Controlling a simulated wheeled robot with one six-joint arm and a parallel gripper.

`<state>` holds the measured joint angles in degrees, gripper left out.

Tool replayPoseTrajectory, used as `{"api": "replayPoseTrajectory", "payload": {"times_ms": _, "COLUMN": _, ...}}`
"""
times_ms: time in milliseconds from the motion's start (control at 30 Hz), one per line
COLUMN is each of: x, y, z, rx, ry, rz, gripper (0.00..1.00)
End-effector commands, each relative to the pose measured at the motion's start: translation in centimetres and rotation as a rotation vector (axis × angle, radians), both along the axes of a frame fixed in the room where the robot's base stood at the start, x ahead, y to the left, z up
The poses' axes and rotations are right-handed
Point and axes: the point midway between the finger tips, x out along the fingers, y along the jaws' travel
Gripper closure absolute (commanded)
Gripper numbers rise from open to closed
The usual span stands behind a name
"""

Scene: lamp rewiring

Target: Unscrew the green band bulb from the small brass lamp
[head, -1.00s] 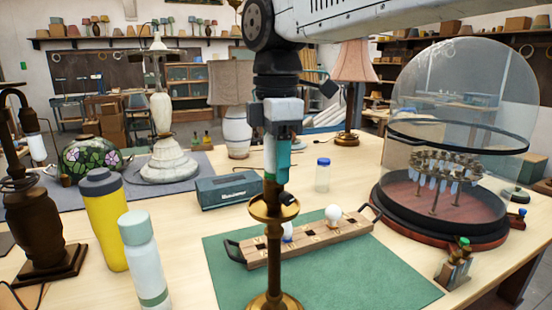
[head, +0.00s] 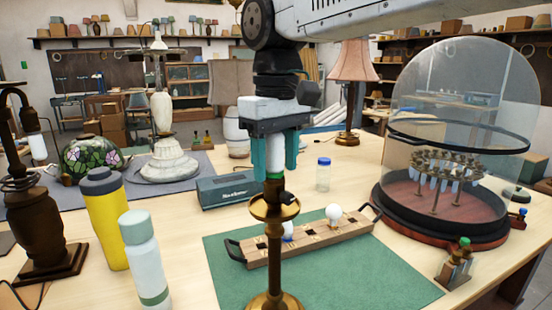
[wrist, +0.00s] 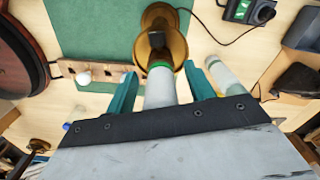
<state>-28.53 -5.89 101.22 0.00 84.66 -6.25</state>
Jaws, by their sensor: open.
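The small brass lamp (head: 274,250) stands upright on the green mat, its stem and drip cup below my gripper. The white bulb (head: 275,152) stands upright at its top, with a green band (head: 274,177) at the bulb's lower end by the socket. My gripper (head: 275,158) points down over it, open, with one teal finger on each side of the bulb. The wrist view also shows the bulb (wrist: 160,90) between the spread fingers, with visible gaps. The bulb's top is hidden by the gripper body.
A wooden bulb rack (head: 310,238) with a white round bulb lies on the green mat (head: 390,280) behind the lamp. A yellow bottle (head: 105,220) and a pale bottle (head: 145,262) stand left. A glass dome (head: 460,90) stands right.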

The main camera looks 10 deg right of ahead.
Motion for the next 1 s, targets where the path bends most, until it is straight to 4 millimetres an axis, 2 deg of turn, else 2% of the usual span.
{"api": "replayPoseTrajectory", "payload": {"times_ms": 200, "x": -0.01, "y": 0.01, "z": 0.0, "rx": 0.0, "ry": 0.0, "rz": -0.016, "gripper": 0.46}}
{"api": "replayPoseTrajectory", "payload": {"times_ms": 233, "x": -0.01, "y": 0.01, "z": 0.0, "rx": 0.0, "ry": 0.0, "rz": -0.016, "gripper": 0.49}}
{"api": "replayPoseTrajectory", "payload": {"times_ms": 367, "x": -0.01, "y": 0.01, "z": 0.0, "rx": 0.0, "ry": 0.0, "rz": -0.015, "gripper": 0.85}}
{"api": "replayPoseTrajectory", "payload": {"times_ms": 400, "x": -0.01, "y": 0.01, "z": 0.0, "rx": 0.0, "ry": 0.0, "rz": -0.014, "gripper": 0.91}}
{"api": "replayPoseTrajectory", "payload": {"times_ms": 533, "x": 0.0, "y": 0.0, "z": 0.0, "rx": 0.0, "ry": 0.0, "rz": -0.006, "gripper": 0.91}}
{"api": "replayPoseTrajectory", "payload": {"times_ms": 633, "x": 0.03, "y": -0.01, "z": 0.01, "rx": 0.0, "ry": 0.0, "rz": 0.069, "gripper": 0.91}}
{"api": "replayPoseTrajectory", "payload": {"times_ms": 1000, "x": 0.21, "y": -0.13, "z": 0.05, "rx": 0.0, "ry": 0.0, "rz": 0.601, "gripper": 0.91}}
